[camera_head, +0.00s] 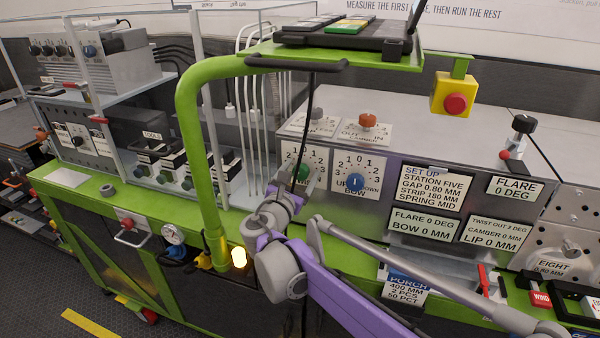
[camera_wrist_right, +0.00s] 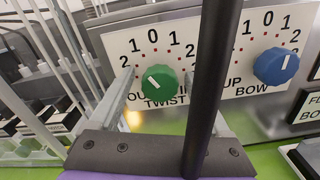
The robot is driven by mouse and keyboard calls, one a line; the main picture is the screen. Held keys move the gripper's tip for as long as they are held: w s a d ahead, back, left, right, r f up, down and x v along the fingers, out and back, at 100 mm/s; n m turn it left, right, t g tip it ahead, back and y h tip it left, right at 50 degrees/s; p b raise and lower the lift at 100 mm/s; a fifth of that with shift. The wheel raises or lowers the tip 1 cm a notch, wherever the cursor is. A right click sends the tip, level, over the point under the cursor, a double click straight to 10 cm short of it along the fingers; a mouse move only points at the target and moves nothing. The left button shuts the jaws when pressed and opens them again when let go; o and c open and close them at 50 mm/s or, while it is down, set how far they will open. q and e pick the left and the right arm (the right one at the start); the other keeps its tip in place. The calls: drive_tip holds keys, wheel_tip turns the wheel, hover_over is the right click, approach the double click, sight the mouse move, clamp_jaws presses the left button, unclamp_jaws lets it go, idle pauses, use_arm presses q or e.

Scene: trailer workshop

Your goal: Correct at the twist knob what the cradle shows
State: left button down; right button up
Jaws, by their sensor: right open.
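The green twist knob (camera_head: 301,172) sits on the front panel. In the right wrist view the green knob (camera_wrist_right: 158,83) has a white mark tilted up and left, toward the OUT side of its scale. A card (camera_head: 495,234) reads TWIST OUT 2 DEG, CAMBER 0 MM, LIP 0 MM. My right gripper (camera_head: 297,188) is open in front of the twist knob, with a finger on either side in the wrist view. Whether the fingers touch it I cannot tell. A dark post hides part of the right finger. My left gripper is not in view.
The blue bow knob (camera_head: 355,182) is close on the right. An orange knob (camera_head: 368,120) sits above. A SET UP card (camera_head: 432,187) reads GAP 0.80 MM. The green tube frame (camera_head: 190,130) stands left of my arm. A yellow box with a red button (camera_head: 454,98) hangs right.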

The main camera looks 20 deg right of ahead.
clamp_jaws()
idle(0.4)
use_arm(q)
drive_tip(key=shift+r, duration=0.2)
use_arm(e)
drive_tip(key=shift+m, duration=0.3)
drive_tip(key=m+p, duration=0.2)
drive_tip(key=m, duration=0.3)
drive_tip(key=shift+r+m+p, duration=0.1)
drive_tip(key=shift+m+p, duration=0.2)
drive_tip(key=shift+p, duration=0.05)
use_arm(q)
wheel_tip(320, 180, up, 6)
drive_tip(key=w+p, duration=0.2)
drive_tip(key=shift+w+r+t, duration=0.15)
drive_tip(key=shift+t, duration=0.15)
use_arm(e)
drive_tip(key=m, duration=0.5)
drive_tip(key=shift+f+m, duration=0.2)
drive_tip(key=shift+m, duration=0.2)
drive_tip(key=shift+s, duration=0.1)
unclamp_jaws()
